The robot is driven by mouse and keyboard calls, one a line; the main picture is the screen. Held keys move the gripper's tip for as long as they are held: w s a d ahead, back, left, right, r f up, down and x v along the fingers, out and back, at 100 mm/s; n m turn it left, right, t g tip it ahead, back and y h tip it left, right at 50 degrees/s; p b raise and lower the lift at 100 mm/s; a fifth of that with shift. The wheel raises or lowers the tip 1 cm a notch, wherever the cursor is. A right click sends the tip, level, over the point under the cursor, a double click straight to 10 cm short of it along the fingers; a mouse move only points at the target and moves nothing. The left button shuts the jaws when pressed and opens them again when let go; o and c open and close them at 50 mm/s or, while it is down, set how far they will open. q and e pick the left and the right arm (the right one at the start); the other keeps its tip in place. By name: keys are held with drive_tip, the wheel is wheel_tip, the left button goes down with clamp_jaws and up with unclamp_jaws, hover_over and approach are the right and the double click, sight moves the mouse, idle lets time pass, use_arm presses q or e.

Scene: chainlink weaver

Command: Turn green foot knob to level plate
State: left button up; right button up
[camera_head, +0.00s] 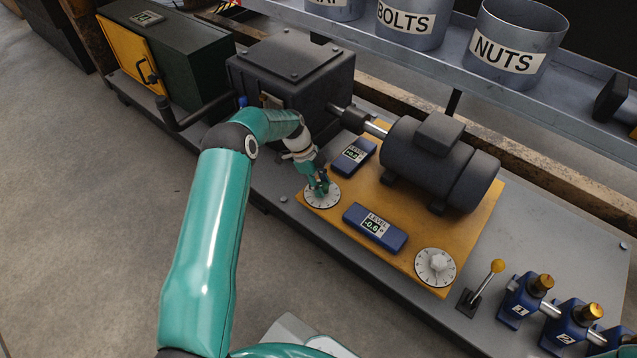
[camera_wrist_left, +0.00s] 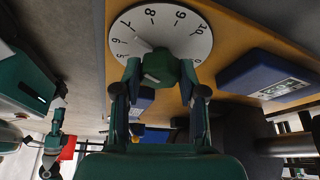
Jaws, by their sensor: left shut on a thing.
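My left gripper (camera_head: 321,186) is shut on the green foot knob (camera_wrist_left: 160,67), which stands in the middle of a white numbered dial (camera_wrist_left: 185,40). In the head view the fingers mostly hide the knob, and the dial (camera_head: 322,199) shows around them at the left corner of the orange plate (camera_head: 475,232). The near blue level (camera_head: 375,228) reads about -0.6. The far blue level (camera_head: 353,156) has a lit display too small to read surely. A teal arm in the left wrist view seems to be my right one; its gripper (camera_wrist_left: 46,172) is too small to judge.
A dark motor (camera_head: 440,160) sits on the plate, its shaft joined to a dark gearbox (camera_head: 290,75). A white knob on a dial (camera_head: 436,266) is at the near right corner. A yellow-tipped lever (camera_head: 483,284) and blue valves (camera_head: 525,298) stand beyond it.

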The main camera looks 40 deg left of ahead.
use_arm(q)
drive_tip(key=shift+w+a, duration=0.1)
drive_tip(key=shift+a, duration=0.1)
drive_tip(key=o, duration=1.1)
drive_tip(key=shift+d, duration=0.1)
drive_tip(key=v, duration=1.2)
